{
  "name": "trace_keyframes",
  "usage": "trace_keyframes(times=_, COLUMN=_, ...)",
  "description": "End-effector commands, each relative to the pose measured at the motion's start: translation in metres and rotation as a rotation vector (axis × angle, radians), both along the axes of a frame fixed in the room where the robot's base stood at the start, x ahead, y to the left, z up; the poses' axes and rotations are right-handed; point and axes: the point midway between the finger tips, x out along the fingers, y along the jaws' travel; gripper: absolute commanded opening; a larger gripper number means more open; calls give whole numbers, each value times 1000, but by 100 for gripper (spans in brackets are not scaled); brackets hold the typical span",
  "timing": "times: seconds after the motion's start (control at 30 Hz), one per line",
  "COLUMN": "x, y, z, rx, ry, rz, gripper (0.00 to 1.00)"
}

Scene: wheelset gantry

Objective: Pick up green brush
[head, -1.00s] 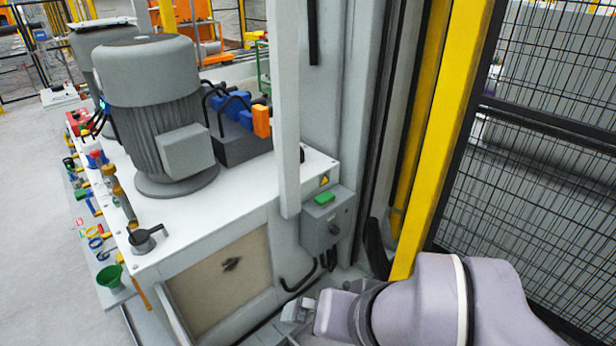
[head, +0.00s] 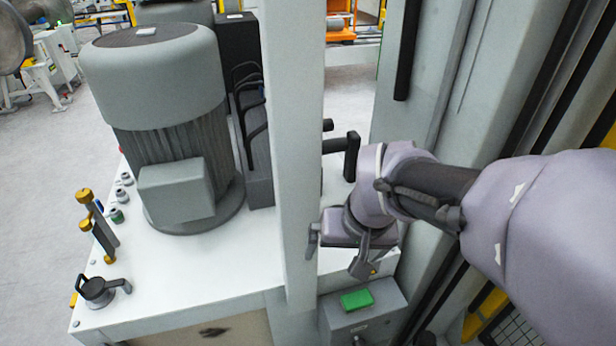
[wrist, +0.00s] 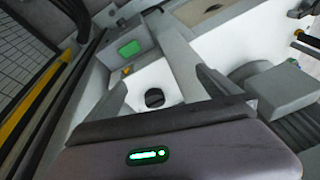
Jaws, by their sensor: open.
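A small green block-like thing (head: 357,299) lies on top of the grey control box at the front of the white cabinet. It also shows in the wrist view (wrist: 130,48), up and left of my fingers. I cannot make out bristles, so I cannot tell whether it is the green brush. My gripper (head: 338,255) is open, with nothing seen between its fingers. It is above the cabinet's front right corner, higher in the picture than the green thing and apart from it. In the wrist view, my gripper (wrist: 160,80) has both fingers spread.
A large grey motor (head: 155,90) stands on the white cabinet top (head: 235,255). A pale upright post (head: 295,150) stands close left of my gripper. The grey control box (head: 365,320) is below it. Brass fittings (head: 97,225) and a black knob (head: 97,290) are at the left.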

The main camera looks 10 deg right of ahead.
Motion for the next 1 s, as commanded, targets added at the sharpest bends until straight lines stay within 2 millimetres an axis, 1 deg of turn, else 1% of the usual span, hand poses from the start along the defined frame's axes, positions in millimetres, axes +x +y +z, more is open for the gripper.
trace_keyframes(times=0.1, x=26, y=-24, z=-31, rx=-36, ry=82, rz=47, gripper=100)
trace_keyframes(times=0.17, x=39, y=-36, z=-51, rx=-53, ry=120, rz=78, gripper=100)
trace_keyframes(times=0.2, x=46, y=-45, z=-66, rx=-62, ry=145, rz=99, gripper=100)
trace_keyframes(times=0.27, x=55, y=-58, z=-89, rx=-73, ry=183, rz=133, gripper=100)
trace_keyframes(times=0.4, x=66, y=-87, z=-151, rx=-87, ry=268, rz=215, gripper=100)
trace_keyframes(times=0.47, x=67, y=-94, z=-170, rx=-88, ry=290, rz=241, gripper=100)
trace_keyframes(times=0.5, x=66, y=-97, z=-179, rx=-88, ry=300, rz=253, gripper=100)
trace_keyframes(times=0.57, x=66, y=-100, z=-191, rx=-89, ry=306, rz=264, gripper=100)
trace_keyframes(times=0.67, x=66, y=-100, z=-217, rx=-88, ry=309, rz=267, gripper=100)
trace_keyframes(times=0.7, x=66, y=-100, z=-231, rx=-88, ry=310, rz=266, gripper=100)
trace_keyframes(times=0.8, x=66, y=-100, z=-263, rx=-88, ry=309, rz=266, gripper=100)
trace_keyframes(times=0.9, x=66, y=-99, z=-289, rx=-88, ry=310, rz=265, gripper=100)
trace_keyframes(times=1.0, x=66, y=-99, z=-305, rx=-88, ry=309, rz=264, gripper=100)
